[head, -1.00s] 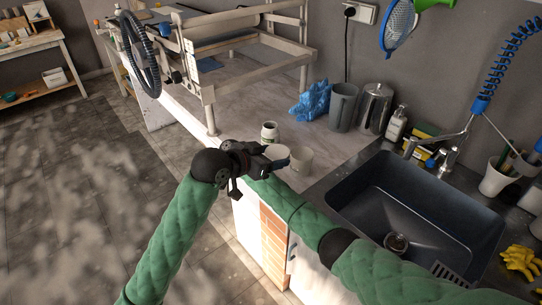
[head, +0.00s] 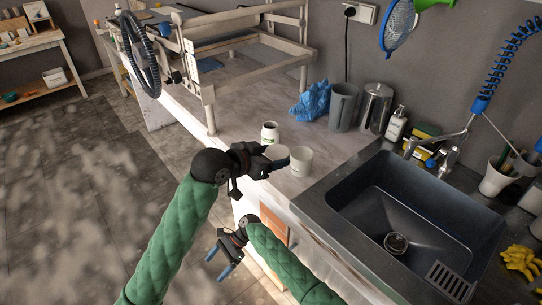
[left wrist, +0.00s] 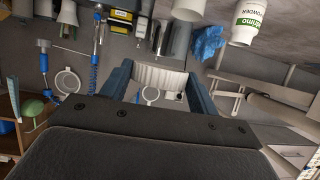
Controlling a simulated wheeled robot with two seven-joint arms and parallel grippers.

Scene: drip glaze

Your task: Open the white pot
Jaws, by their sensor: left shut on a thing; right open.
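A small white pot with a dark label (head: 270,133) stands upright on the counter; its top shows a dark middle inside a white rim. It also shows upside down in the left wrist view (left wrist: 250,22), with green lettering. My left gripper (head: 276,160) is in front of it, apart from it, shut on a white round piece (head: 277,152). In the left wrist view this piece (left wrist: 160,77) has a ridged side like a screw lid and sits between the blue fingers. My right gripper (head: 219,262) is open and empty, low in front of the cabinet.
A plain whitish cup (head: 301,162) stands close to the right of my left gripper. A dark sink (head: 410,215) lies to the right. Behind are a blue crumpled bag (head: 312,101), a grey container (head: 343,105) and a wooden frame (head: 210,110).

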